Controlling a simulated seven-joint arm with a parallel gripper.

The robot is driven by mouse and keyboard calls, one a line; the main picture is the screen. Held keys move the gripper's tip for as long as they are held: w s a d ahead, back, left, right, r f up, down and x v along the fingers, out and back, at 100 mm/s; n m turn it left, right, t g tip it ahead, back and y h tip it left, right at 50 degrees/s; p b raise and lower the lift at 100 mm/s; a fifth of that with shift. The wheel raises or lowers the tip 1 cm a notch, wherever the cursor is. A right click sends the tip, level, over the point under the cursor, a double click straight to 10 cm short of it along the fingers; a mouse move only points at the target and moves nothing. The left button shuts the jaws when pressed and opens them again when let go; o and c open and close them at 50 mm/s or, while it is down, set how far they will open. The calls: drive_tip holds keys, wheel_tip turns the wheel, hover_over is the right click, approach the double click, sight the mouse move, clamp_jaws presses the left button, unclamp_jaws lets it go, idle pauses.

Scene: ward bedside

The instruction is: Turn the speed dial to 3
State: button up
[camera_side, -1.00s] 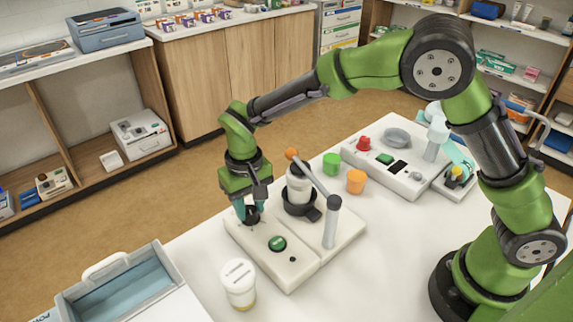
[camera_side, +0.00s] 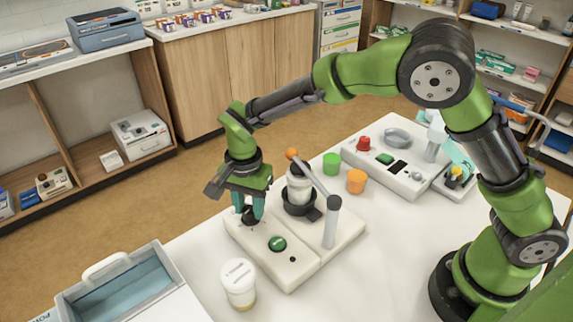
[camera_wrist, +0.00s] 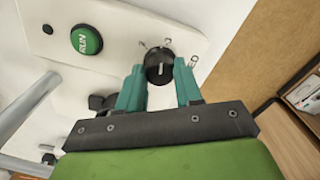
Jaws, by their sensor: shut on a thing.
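The black speed dial (camera_wrist: 159,66) sits on a cream machine base (camera_side: 290,275), with small marks around it in the wrist view. A white line on the dial shows, but the numbers are too small to read. My gripper (camera_side: 250,215) points down at the dial from above. In the wrist view my gripper (camera_wrist: 160,92) has its two teal fingers on either side of the dial, shut on it. In the side view the fingers partly hide the dial (camera_side: 249,217). A green RUN button (camera_wrist: 86,40) sits beside the dial on the same base.
A jar (camera_side: 299,188) stands in a dark holder on the base, near a grey post (camera_side: 332,222). A second device (camera_side: 385,165) is behind.

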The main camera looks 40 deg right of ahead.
sight(249, 209)
drive_tip(key=shift+r+m, duration=0.1)
drive_tip(key=shift+m, duration=1.2)
drive_tip(key=o, duration=1)
drive_tip(key=shift+o, duration=0.2)
wheel_tip(249, 209, up, 17)
